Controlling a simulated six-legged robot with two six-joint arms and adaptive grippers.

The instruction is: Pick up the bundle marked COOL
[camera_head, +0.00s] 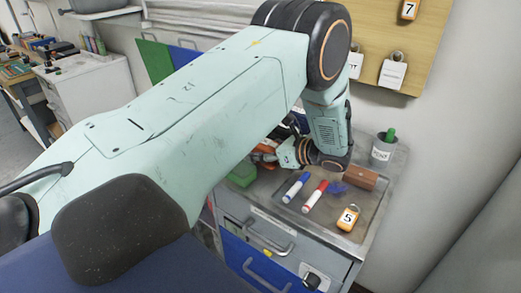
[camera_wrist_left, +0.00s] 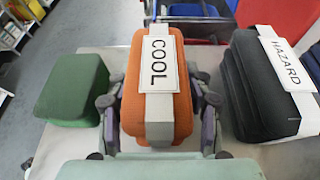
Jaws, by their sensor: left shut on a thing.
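The orange bundle (camera_wrist_left: 184,100) has a grey band and a white label (camera_wrist_left: 158,65) reading COOL. It is centred in the left wrist view, between the two fingers of my left gripper (camera_wrist_left: 158,112), which is shut on it. In the head view my left gripper (camera_head: 284,153) is down at the far left of the metal worktop, largely behind my own arm. Only a small part of the orange bundle (camera_head: 265,148) shows there. I cannot tell whether it touches the surface. My right gripper is not in view.
A green bundle (camera_wrist_left: 72,90) lies left of the orange one, and a dark bundle marked HAZARD (camera_wrist_left: 262,85) lies right. On the worktop are a blue marker (camera_head: 296,187), a red marker (camera_head: 314,196), a brown block (camera_head: 360,178), a tag 5 (camera_head: 348,218) and a grey cup (camera_head: 381,152).

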